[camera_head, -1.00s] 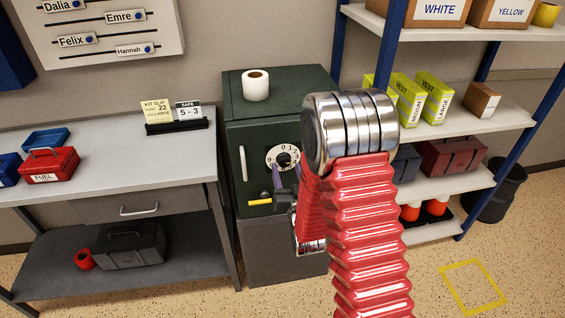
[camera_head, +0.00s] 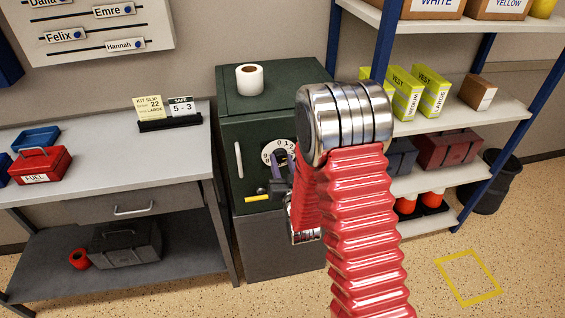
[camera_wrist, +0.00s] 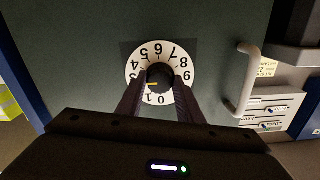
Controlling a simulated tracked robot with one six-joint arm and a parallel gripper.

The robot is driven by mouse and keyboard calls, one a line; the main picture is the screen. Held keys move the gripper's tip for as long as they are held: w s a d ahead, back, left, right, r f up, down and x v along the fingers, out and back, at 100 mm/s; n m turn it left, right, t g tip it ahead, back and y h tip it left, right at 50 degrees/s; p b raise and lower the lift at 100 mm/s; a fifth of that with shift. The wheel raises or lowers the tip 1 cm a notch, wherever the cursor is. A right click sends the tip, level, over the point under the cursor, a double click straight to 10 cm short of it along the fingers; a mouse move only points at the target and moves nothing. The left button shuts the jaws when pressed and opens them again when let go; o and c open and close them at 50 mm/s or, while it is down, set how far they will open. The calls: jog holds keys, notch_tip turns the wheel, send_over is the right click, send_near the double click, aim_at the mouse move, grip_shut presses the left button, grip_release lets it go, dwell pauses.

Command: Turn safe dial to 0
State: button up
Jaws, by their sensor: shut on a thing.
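The dark green safe (camera_head: 232,165) stands between the bench and the shelf. Its dial (camera_head: 268,155) has a white number ring and is partly covered by my gripper (camera_head: 286,172). In the wrist view the number ring (camera_wrist: 160,48) appears upside down, with 0 at the bottom. The black knob (camera_wrist: 161,74) in its middle has a yellow mark (camera_wrist: 152,83) pointing left and slightly down, roughly toward 2. My gripper (camera_wrist: 161,80) is shut on the knob, one dark finger on each side. In the head view my arm hides part of the safe front.
A vertical safe handle (camera_head: 238,162) is left of the dial. A white roll (camera_head: 250,78) stands on the safe. A card (camera_head: 181,106) on the bench reads SAFE 5-3. The shelf (camera_head: 450,120) with boxes is close on the right.

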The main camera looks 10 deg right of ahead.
jog(key=shift+d, duration=0.1)
jog(key=shift+c, duration=1.3)
jog(key=shift+n, duration=0.3)
jog(key=n, duration=0.7)
jog(key=shift+n, duration=0.4)
jog(key=n, duration=0.9)
jog(key=shift+a+f+n, duration=0.1)
jog(key=shift+a+n, duration=0.1)
jog(key=shift+n, duration=0.1)
